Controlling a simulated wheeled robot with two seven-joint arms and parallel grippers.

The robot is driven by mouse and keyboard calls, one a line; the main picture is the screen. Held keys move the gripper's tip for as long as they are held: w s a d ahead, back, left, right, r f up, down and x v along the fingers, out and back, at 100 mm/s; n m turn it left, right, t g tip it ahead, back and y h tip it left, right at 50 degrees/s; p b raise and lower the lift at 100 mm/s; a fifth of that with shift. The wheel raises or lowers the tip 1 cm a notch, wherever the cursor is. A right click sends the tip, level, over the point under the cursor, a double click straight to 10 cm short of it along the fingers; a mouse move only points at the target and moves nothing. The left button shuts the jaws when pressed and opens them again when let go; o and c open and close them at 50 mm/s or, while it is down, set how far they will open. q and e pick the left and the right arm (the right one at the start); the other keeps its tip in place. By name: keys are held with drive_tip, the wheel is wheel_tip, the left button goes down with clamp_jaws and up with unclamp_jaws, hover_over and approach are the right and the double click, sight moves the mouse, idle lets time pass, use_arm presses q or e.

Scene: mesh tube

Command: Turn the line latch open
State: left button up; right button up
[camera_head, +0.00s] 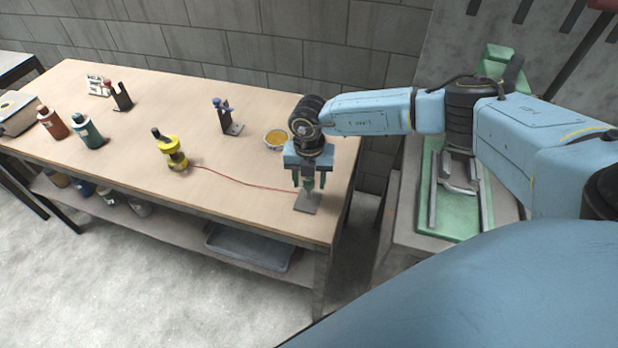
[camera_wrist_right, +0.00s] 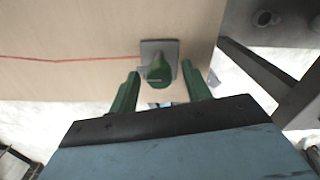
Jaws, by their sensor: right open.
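The line latch appears to be the green knob-like part (camera_wrist_right: 159,70) on a square grey plate (camera_wrist_right: 172,47), near the table's front right corner. The plate also shows in the head view (camera_head: 307,203), under my right gripper (camera_head: 309,185). A thin red line (camera_head: 245,184) runs to this plate from a yellow and black device (camera_head: 172,151). My right gripper points down and is open. In the wrist view its two green fingers (camera_wrist_right: 164,86) stand apart, one on each side of the green part's near end. Contact cannot be told. My left gripper is not in view.
A yellow-filled bowl (camera_head: 276,139) and a blue-topped bracket (camera_head: 229,118) stand behind on the wooden table (camera_head: 240,170). Bottles (camera_head: 88,130) and a black holder (camera_head: 122,97) stand at the left. A green machine (camera_head: 455,190) is right of the table, across a gap.

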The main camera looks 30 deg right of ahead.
drive_tip(key=c, duration=1)
drive_tip(key=shift+n, duration=0.4)
drive_tip(key=n, duration=0.3)
drive_tip(key=shift+n+b, duration=0.3)
drive_tip(key=shift+n, duration=0.1)
drive_tip(key=n+b, duration=0.1)
drive_tip(key=n, duration=0.3)
drive_tip(key=shift+n, duration=0.3)
drive_tip(key=n+b, duration=0.1)
drive_tip(key=n, duration=0.3)
drive_tip(key=shift+b, duration=0.35)
drive_tip(key=n+b, duration=0.1)
drive_tip(key=n, duration=0.3)
drive_tip(key=shift+w+r+n, duration=0.1)
drive_tip(key=shift+n, duration=0.2)
drive_tip(key=shift+b, duration=0.3)
